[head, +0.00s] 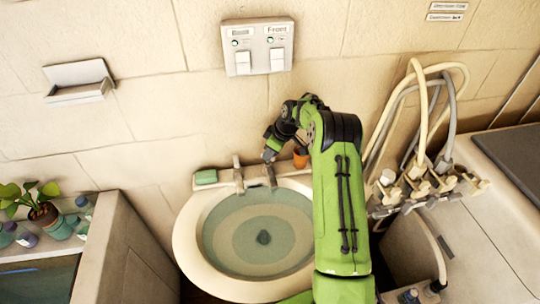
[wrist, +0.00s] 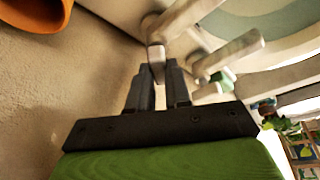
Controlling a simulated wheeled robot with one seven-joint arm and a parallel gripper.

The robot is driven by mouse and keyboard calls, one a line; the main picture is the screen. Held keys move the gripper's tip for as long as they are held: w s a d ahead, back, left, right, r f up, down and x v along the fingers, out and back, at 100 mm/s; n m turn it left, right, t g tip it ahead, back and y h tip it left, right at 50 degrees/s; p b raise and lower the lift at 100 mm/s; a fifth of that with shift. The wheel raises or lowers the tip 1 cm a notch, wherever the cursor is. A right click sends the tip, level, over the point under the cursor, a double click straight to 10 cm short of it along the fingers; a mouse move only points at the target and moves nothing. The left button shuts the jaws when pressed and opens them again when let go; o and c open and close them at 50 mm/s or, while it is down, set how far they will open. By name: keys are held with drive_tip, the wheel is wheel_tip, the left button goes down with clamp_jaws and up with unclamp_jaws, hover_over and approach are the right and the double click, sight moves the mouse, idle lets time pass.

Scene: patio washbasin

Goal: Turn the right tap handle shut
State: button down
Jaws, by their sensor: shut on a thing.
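The washbasin (head: 187,240) is pale and round, with water in it. The right tap handle (head: 271,175) is a grey metal lever at the basin's back edge, partly hidden by my gripper (head: 270,150) in the head view. In the wrist view, the dark fingers of my gripper (wrist: 158,85) are shut on the end of the right tap handle (wrist: 157,55), which shows between the fingertips. The left tap handle (head: 238,176) stands a little to the left. Whether water runs from the tap cannot be told.
An orange pot (head: 301,159) stands close to the right of my gripper; it also shows in the wrist view (wrist: 35,14). A green soap bar (head: 205,177) lies left of the taps. A switch panel (head: 257,47) is on the wall above. Hoses and valves (head: 420,180) stand at right.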

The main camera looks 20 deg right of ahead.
drive_tip(key=m+b, duration=0.2)
drive_tip(key=m+t+h+b, duration=0.1)
drive_tip(key=shift+s+a+f+m, duration=0.1)
drive_tip(key=shift+a+f+m, duration=0.15)
drive_tip(key=shift+m, duration=0.15)
drive_tip(key=m+h+b, duration=0.1)
drive_tip(key=m, duration=0.2)
drive_tip(key=shift+a+r+m+b, duration=0.1)
drive_tip(key=shift+m+b, duration=0.2)
drive_tip(key=shift+b, duration=0.05)
drive_tip(key=m+h+b, duration=0.1)
drive_tip(key=m+h, duration=0.1)
drive_tip(key=m, duration=0.1)
drive_tip(key=shift+a+r+m, duration=0.1)
drive_tip(key=shift+a+m, duration=0.05)
drive_tip(key=shift+m, duration=0.15)
drive_tip(key=m+h, duration=0.1)
drive_tip(key=m, duration=0.2)
drive_tip(key=shift+m, duration=0.4)
drive_tip(key=c, duration=1.8)
unclamp_jaws()
drive_tip(key=shift+m+g, duration=0.3)
drive_tip(key=shift+h, duration=0.3)
drive_tip(key=o, duration=1)
